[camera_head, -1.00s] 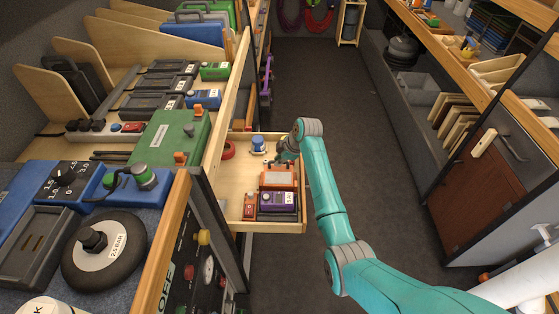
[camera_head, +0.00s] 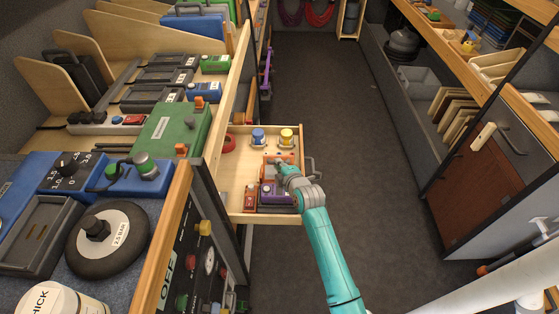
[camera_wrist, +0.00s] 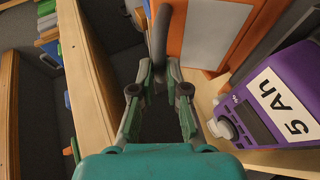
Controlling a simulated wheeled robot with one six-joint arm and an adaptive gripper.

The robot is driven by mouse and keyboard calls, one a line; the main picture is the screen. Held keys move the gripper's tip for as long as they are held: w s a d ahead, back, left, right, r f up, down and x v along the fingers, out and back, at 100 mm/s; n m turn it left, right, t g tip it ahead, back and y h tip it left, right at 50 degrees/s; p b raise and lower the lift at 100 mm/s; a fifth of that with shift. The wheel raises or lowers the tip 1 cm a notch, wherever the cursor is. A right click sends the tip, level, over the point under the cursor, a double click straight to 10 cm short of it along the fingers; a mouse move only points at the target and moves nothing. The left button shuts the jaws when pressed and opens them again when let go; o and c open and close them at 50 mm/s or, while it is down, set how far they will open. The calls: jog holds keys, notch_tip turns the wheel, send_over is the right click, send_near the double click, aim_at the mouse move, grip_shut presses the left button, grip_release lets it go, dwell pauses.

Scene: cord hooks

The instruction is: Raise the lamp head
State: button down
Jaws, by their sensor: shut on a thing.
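An orange box-like thing (camera_head: 272,159), seemingly the lamp, sits in the open wooden drawer. It also shows at the top of the wrist view (camera_wrist: 222,30), with a pale panel. My gripper (camera_head: 281,168) is over its right side. In the wrist view my gripper (camera_wrist: 159,82) has its fingers shut around the lower end of a dark grey curved bar (camera_wrist: 159,35) beside the orange thing. The bar looks like part of the lamp, but its join is out of view. My gripper and wrist cover part of the orange thing in the head view.
A purple 5 Ah battery (camera_wrist: 265,95) lies close on the right in the wrist view. Blue (camera_head: 259,137) and yellow (camera_head: 286,136) round items stand at the drawer's back. The floor aisle is clear.

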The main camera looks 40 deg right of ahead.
jog(key=shift+s+a+f+t, duration=0.35)
jog(key=shift+s+a, duration=0.2)
jog(key=shift+s, duration=0.25)
jog(key=shift+s+f, duration=0.1)
jog(key=shift+f, duration=0.1)
jog(key=c, duration=1.2)
grip_release()
jog(key=shift+r, duration=0.1)
jog(key=shift+s+a+r, duration=0.1)
jog(key=shift+s+r, duration=0.15)
jog(key=shift+s, duration=0.15)
jog(key=v, duration=1.1)
jog(key=shift+a+f, duration=0.15)
jog(key=shift+a, duration=0.05)
